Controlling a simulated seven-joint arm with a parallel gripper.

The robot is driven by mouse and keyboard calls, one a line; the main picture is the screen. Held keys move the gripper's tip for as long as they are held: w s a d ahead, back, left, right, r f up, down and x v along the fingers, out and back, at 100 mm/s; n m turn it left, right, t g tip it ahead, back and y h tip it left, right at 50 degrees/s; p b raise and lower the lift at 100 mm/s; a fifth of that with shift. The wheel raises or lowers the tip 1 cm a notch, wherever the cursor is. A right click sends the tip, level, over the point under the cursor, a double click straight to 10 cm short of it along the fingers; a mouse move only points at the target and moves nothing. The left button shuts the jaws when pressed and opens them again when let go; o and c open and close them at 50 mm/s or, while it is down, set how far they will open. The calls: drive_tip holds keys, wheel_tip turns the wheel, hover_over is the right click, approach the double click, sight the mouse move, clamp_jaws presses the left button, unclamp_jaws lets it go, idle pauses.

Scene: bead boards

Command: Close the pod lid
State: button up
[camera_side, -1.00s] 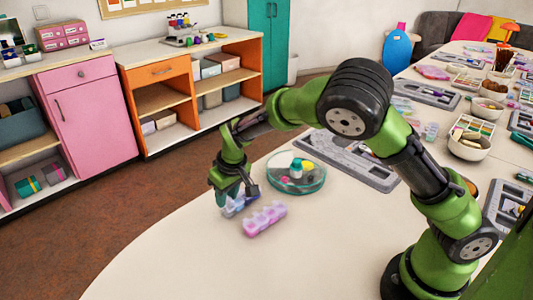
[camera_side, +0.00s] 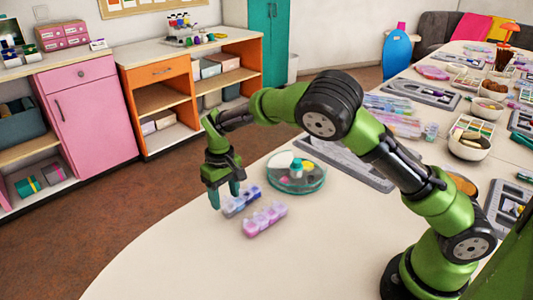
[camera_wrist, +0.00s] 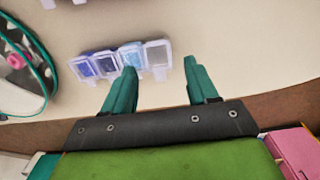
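A blue bead pod (camera_side: 242,201) with several small compartments lies on the pale table. In the wrist view it shows as a row (camera_wrist: 108,64) of blue cells, the cell at its right end paler and clearer. I cannot tell surely which lids are up or flat. My gripper (camera_side: 225,196) is at the blue pod's left end, fingers pointing down. In the wrist view my gripper (camera_wrist: 160,68) has its two teal fingers wide apart with nothing between them.
A round clear dish (camera_side: 310,187) with a green rim and small items stands behind the pods; grey trays (camera_side: 345,163) lie beyond it. The table's curved edge is close on the left. The front of the table is clear.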

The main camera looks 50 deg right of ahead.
sight(225, 197)
wheel_tip(225, 197, up, 17)
idle(0.7)
drive_tip(key=shift+w, duration=0.1)
